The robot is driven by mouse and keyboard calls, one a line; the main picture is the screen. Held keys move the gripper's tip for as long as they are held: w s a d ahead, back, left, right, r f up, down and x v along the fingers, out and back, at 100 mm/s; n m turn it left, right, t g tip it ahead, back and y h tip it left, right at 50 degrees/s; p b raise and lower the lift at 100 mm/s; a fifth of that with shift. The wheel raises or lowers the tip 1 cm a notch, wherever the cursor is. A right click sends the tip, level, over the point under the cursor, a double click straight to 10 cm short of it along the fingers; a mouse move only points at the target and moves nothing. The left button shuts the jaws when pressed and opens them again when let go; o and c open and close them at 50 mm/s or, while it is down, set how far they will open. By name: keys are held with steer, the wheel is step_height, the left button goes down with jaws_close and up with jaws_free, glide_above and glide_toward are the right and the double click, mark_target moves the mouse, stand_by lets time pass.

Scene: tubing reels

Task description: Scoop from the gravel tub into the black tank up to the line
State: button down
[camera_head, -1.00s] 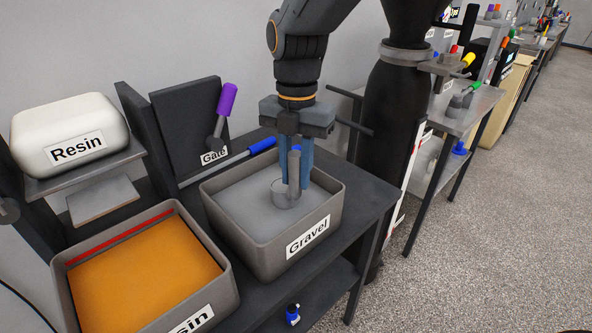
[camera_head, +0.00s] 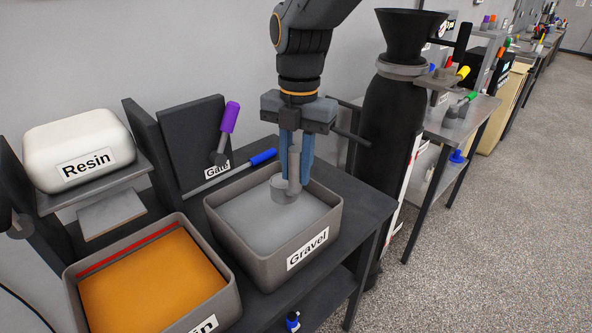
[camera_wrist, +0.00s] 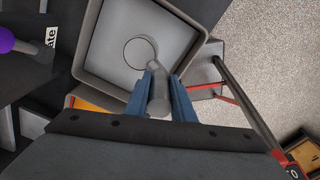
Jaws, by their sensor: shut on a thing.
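The gravel tub (camera_head: 292,272), a grey box labelled "Gravel", stands on the dark bench with a level grey fill; it also shows in the wrist view (camera_wrist: 87,50). My gripper (camera_head: 297,172) has its blue fingers shut on the upright handle of a grey scoop (camera_head: 284,193). The scoop's round cup is over the tub's middle, at or just above the gravel surface; I cannot tell whether it touches. In the wrist view the scoop (camera_wrist: 158,95) stands between the fingers. The black tank (camera_head: 388,125), tall with a funnel top (camera_head: 410,33), stands right of the bench. Its fill line is not clear.
The resin tub (camera_head: 165,290) with orange fill stands left of the gravel tub. A white Resin container (camera_head: 77,150) sits on a shelf behind it. A purple-handled lever (camera_head: 229,125) and a blue-handled bar (camera_head: 262,157) are near the gravel tub. Floor at right is clear.

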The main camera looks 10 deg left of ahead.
steer(key=shift+y, duration=0.3)
steer(key=shift+r+p, duration=2.3)
steer(key=shift+r, duration=1.75)
steer(key=shift+s+f, duration=0.1)
